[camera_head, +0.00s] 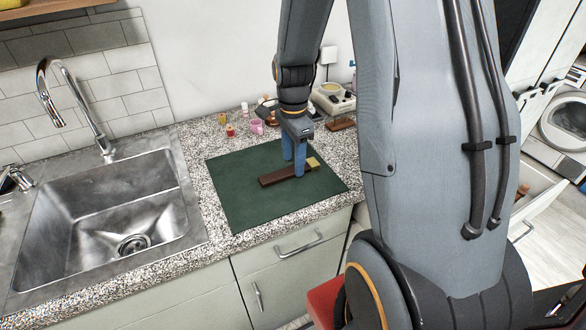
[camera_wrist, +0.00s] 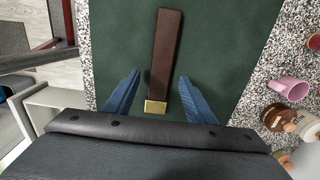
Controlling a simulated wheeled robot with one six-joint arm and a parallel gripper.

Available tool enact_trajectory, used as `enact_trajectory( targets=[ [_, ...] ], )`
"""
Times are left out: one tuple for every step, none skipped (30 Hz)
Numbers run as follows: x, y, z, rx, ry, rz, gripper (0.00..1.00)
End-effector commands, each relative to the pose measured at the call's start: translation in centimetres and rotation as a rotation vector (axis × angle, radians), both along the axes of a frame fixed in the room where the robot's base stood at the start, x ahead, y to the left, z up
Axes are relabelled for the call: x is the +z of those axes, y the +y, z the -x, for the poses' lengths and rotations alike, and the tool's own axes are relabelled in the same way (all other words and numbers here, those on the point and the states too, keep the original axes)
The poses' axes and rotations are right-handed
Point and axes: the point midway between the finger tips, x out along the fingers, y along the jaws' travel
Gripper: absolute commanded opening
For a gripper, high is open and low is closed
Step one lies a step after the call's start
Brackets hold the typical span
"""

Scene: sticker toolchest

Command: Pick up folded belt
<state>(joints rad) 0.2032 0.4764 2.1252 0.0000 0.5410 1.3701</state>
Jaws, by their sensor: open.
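The folded belt is a brown strip (camera_head: 275,178) with a gold buckle end, lying on a dark green mat (camera_head: 240,200) on the counter. In the wrist view the belt (camera_wrist: 164,60) runs up the picture, its gold buckle (camera_wrist: 156,107) at the near end. My gripper (camera_head: 294,166) has blue fingers and points down over the belt close to the buckle end. In the wrist view my gripper (camera_wrist: 156,82) is open, with one finger on each side of the belt and clear gaps between. Whether the fingertips touch the mat I cannot tell.
A pink cup (camera_head: 257,126) and small bottles stand behind the mat, near a pale appliance (camera_head: 333,98). A steel sink (camera_head: 105,215) lies to the left. An open drawer (camera_head: 535,195) shows at the right. The rest of the mat is clear.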

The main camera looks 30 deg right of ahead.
Motion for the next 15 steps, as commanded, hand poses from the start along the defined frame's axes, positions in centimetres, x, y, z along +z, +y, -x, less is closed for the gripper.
enact_trajectory(
  targets=[
    [-0.5,0.0,0.1,0.0,0.002,0.0,0.5],
    [-0.9,0.0,0.1,0.0,0.003,-0.001,0.5],
    [-1.2,0.0,0.1,0.0,0.003,-0.001,0.5],
    [-1.5,0.0,0.1,0.0,0.001,0.0,0.5],
    [-1.7,0.0,0.1,0.0,0.001,0.0,0.5],
    [-1.9,0.0,0.1,0.0,0.001,0.0,0.5],
    [-2.0,0.0,0.1,0.0,0.001,0.0,0.5],
    [-2.1,0.0,0.1,0.0,0.0,0.0,0.5],
    [-2.1,0.0,0.0,0.0,0.0,0.0,0.5],
    [-2.2,0.0,0.0,0.0,0.0,0.0,0.5],
    [-2.2,0.0,0.0,0.0,-0.001,0.0,0.5],
    [-2.2,0.0,0.0,0.0,-0.001,0.0,0.5],
    [-2.2,0.0,0.0,0.0,-0.001,0.0,0.5],
    [-2.2,0.0,0.0,0.0,-0.001,0.0,0.5],
    [-2.2,0.0,0.0,0.0,-0.001,0.0,0.48]
  ],
)
